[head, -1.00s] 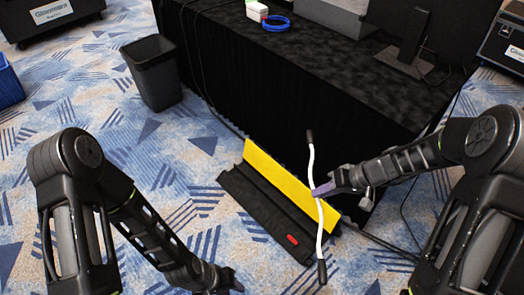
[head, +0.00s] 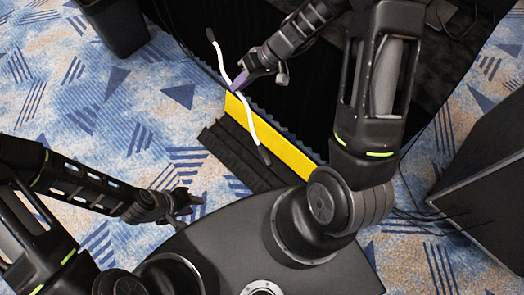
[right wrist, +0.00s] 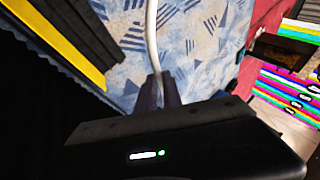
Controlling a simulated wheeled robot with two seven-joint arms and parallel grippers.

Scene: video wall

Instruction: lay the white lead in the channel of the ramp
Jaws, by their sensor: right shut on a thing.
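The white lead (head: 247,117) has black ends and hangs in a gentle curve in the head view. My right gripper (head: 234,87) is shut on its upper middle part. In the right wrist view the lead (right wrist: 152,35) runs up from between the fingers (right wrist: 160,92). The ramp (head: 233,155) lies on the carpet beside the draped table, with a ribbed black base and a long yellow strip (head: 290,150). The lead's lower part crosses in front of the ramp; its height above it is unclear. My left gripper (head: 194,205) is left of the ramp, apart from it; its jaw opening is unclear.
The black-draped table (head: 310,115) stands directly behind the ramp. A black bin (head: 112,22) is at the upper left, and a dark case (head: 490,175) is at the right with cables near it. Patterned carpet left of the ramp is clear.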

